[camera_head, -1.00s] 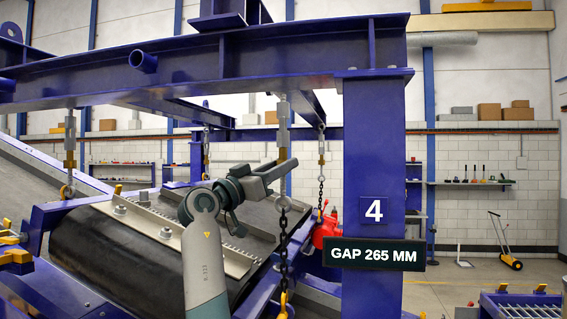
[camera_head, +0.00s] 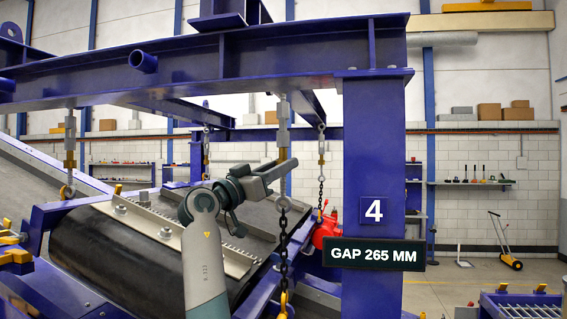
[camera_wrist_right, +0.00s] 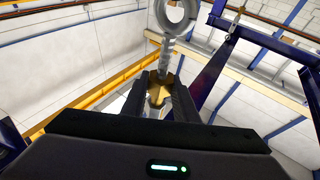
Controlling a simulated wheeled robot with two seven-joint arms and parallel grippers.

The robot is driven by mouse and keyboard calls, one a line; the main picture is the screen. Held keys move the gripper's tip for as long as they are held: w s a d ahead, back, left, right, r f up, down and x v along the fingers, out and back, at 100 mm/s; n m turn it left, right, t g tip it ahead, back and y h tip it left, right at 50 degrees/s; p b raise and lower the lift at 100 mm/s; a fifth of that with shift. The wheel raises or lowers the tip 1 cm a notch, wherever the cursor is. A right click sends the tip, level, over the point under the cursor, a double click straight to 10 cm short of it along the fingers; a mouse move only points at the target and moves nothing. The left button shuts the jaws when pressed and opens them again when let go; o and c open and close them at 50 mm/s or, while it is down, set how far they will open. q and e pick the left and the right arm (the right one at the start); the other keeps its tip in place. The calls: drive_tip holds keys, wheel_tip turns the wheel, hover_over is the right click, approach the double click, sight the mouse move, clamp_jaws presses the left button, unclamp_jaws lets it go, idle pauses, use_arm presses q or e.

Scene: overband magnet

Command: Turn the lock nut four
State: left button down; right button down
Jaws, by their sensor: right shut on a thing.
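My right gripper (camera_head: 284,171) is at the hanging turnbuckle (camera_head: 283,122) just left of the post marked 4. In the right wrist view the two dark fingers (camera_wrist_right: 162,88) are shut on a brass-coloured lock nut (camera_wrist_right: 158,91), with the grey turnbuckle (camera_wrist_right: 173,20) beyond it. A chain (camera_head: 283,240) hangs below the gripper. The number plate 4 (camera_head: 374,211) and a sign reading GAP 265 MM (camera_head: 374,254) are on the blue post. My left gripper is not in view.
A blue beam (camera_head: 190,68) crosses above my right gripper, and the blue post (camera_head: 372,150) stands close on its right. The magnet's dark belt roller (camera_head: 90,258) lies below left. Other turnbuckles (camera_head: 70,140) and chains hang nearby. A red part (camera_head: 326,229) is beside the post.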

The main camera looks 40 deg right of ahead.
drive_tip(key=shift+f, duration=0.1)
drive_tip(key=shift+n+t+b, duration=0.4)
drive_tip(key=shift+t+b, duration=0.2)
drive_tip(key=shift+t, duration=0.4)
drive_tip(key=n+t+y+b, duration=0.1)
drive_tip(key=t, duration=0.1)
drive_tip(key=shift+s+n+t, duration=0.1)
drive_tip(key=shift+n+t, duration=0.2)
drive_tip(key=shift+t, duration=0.3)
drive_tip(key=shift+n+t+y, duration=0.4)
